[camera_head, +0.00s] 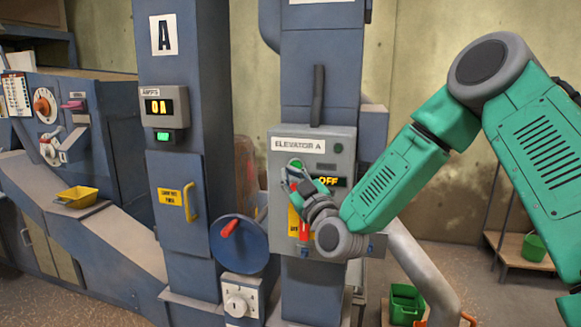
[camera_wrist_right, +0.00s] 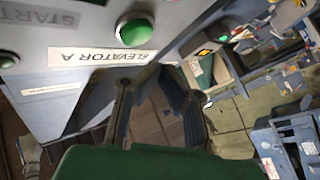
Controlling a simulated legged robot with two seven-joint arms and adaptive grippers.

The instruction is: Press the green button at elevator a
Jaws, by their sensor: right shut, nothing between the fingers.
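The elevator A control box (camera_head: 340,148) is a grey panel on a blue column, labelled ELEVATOR A. My right gripper (camera_head: 291,183) is shut and empty, in front of the box just below the green button. I cannot tell whether it touches the button. In the right wrist view a large domed green button (camera_wrist_right: 134,32) shows close up near the upside-down ELEVATOR A label (camera_wrist_right: 103,56). My left gripper is out of view.
A column marked A (camera_head: 164,34) with an amber display stands left. A blue wheel with a red handle (camera_head: 238,244) is left of the box. A grey pipe (camera_head: 422,265) and a green bucket (camera_head: 406,303) are at lower right. A yellow tray (camera_head: 77,197) sits far left.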

